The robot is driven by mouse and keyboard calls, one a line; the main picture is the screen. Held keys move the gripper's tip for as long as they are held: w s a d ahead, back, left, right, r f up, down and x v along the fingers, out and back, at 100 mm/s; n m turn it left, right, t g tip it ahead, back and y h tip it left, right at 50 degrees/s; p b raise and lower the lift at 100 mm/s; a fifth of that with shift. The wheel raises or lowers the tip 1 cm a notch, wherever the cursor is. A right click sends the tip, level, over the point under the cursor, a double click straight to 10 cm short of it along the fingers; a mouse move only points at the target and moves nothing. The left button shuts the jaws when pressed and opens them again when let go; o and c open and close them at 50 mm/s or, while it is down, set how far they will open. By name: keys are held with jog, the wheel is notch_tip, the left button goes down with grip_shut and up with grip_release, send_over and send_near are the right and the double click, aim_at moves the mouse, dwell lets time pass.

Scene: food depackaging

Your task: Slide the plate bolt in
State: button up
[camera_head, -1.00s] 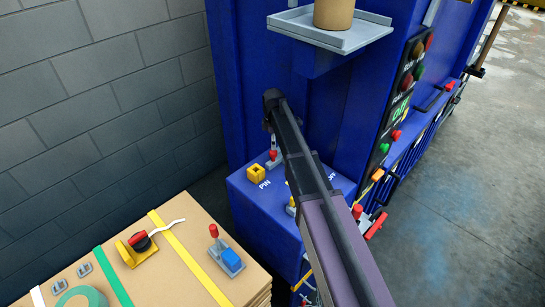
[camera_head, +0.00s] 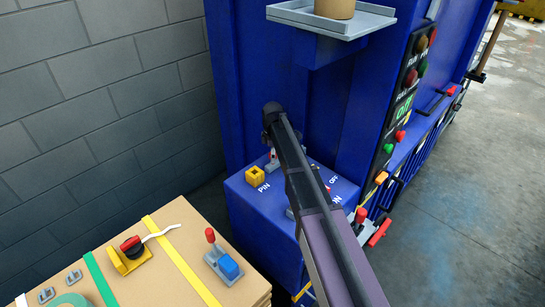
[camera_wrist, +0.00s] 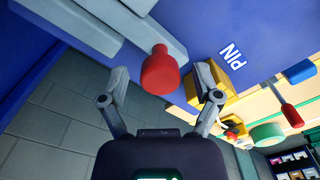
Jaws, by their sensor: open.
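A grey bolt with a red knob (camera_head: 272,152) stands on the blue ledge (camera_head: 250,205), close to the machine wall and partly hidden by my arm. In the wrist view its red knob (camera_wrist: 160,70) lies between the two fingers of my gripper (camera_wrist: 161,82). The fingers are apart, with a gap on each side of the knob. Grey bars (camera_wrist: 90,25) of the bolt show beyond the knob. In the head view my gripper is mostly hidden behind my arm.
A yellow block (camera_head: 255,177) sits on the ledge by the word PIN, close to one finger in the wrist view. A grey shelf (camera_head: 335,28) juts out above. A cardboard stack (camera_head: 180,260) with a red-handled latch (camera_head: 223,258) stands at lower left. Control buttons line the right side.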

grip_shut()
jog(key=shift+w+d, duration=1)
grip_release()
